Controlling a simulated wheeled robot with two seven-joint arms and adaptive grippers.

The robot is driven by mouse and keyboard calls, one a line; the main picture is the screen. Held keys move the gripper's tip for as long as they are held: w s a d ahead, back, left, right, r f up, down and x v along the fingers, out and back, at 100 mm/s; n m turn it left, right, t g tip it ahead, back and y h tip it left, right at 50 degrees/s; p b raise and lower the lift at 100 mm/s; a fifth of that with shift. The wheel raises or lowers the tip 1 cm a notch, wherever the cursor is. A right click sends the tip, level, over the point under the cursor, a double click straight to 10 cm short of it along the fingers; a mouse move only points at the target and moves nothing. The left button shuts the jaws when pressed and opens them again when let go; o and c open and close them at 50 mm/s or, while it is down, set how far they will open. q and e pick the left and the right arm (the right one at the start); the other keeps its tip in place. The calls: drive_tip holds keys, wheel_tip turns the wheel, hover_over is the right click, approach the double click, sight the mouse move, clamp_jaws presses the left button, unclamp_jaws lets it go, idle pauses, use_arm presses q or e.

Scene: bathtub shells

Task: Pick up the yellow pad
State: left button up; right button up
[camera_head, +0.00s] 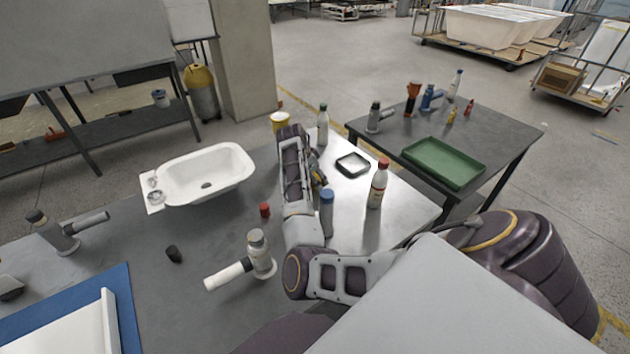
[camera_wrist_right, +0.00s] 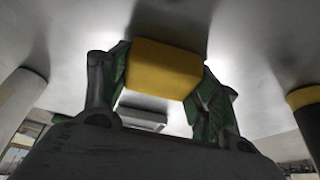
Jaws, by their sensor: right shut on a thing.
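The yellow pad (camera_wrist_right: 165,68) is a small, rounded block in the right wrist view. It sits between the two green-lined fingers of my right gripper (camera_wrist_right: 160,82), which is shut on it, over the shiny metal part of the table. In the head view my right gripper (camera_head: 318,177) is low over that table part, largely hidden by my own arm, and the pad cannot be made out clearly. I cannot tell whether the pad still touches the surface. My left gripper is not in view.
A dark-rimmed tray (camera_head: 353,164) lies right of the gripper. A white basin (camera_head: 205,172) is to the left.

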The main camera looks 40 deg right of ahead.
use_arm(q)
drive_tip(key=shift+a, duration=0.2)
use_arm(e)
drive_tip(key=shift+r, duration=0.1)
drive_tip(key=shift+r, duration=0.45)
wheel_tip(320, 180, up, 8)
drive_tip(key=shift+f, duration=0.1)
drive_tip(key=shift+r, duration=0.45)
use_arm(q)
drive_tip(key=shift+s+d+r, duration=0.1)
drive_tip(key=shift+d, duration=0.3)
use_arm(e)
drive_tip(key=shift+r, duration=0.1)
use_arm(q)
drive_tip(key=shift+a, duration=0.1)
